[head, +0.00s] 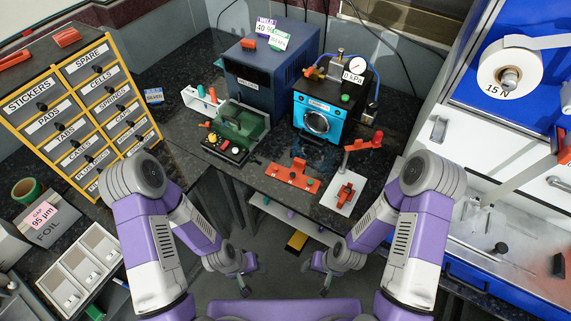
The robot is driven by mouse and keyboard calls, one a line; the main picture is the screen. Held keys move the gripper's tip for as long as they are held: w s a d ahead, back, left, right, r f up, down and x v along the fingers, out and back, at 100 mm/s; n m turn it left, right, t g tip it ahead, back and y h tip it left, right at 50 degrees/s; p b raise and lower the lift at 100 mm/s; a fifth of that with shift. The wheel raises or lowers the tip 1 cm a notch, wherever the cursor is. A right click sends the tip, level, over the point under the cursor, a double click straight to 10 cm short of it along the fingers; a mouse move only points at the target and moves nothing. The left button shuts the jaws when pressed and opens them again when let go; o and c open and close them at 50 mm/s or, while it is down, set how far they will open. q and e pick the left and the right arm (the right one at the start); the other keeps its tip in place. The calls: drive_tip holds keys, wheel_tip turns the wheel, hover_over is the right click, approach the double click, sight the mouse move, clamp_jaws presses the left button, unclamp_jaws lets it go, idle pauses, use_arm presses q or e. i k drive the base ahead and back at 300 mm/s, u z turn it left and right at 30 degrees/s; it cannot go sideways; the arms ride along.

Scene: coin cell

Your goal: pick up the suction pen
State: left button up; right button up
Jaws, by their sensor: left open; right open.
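I cannot pick out the suction pen for certain in the head view. A small white rack (199,103) with orange and green pieces stands at the back left of the dark bench, and small parts there are too small to identify. My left gripper (248,276) is open and empty, hanging low in front of the bench edge. My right gripper (316,277) is also open and empty, a short way to its right. Both are apart from everything on the bench.
The dark bench (262,183) holds a blue oven-like box (262,65), a cyan-fronted chamber with gauge (318,118), a green-covered device (240,125), a red block (292,177) and a red-handled press (346,192). Labelled drawers (90,95) stand left; a white-and-blue station (500,180) stands right.

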sight(212, 90)
drive_tip(key=k, duration=0.5)
drive_tip(key=u, duration=1.15)
drive_tip(key=i, duration=1.15)
drive_tip(key=z, duration=2.05)
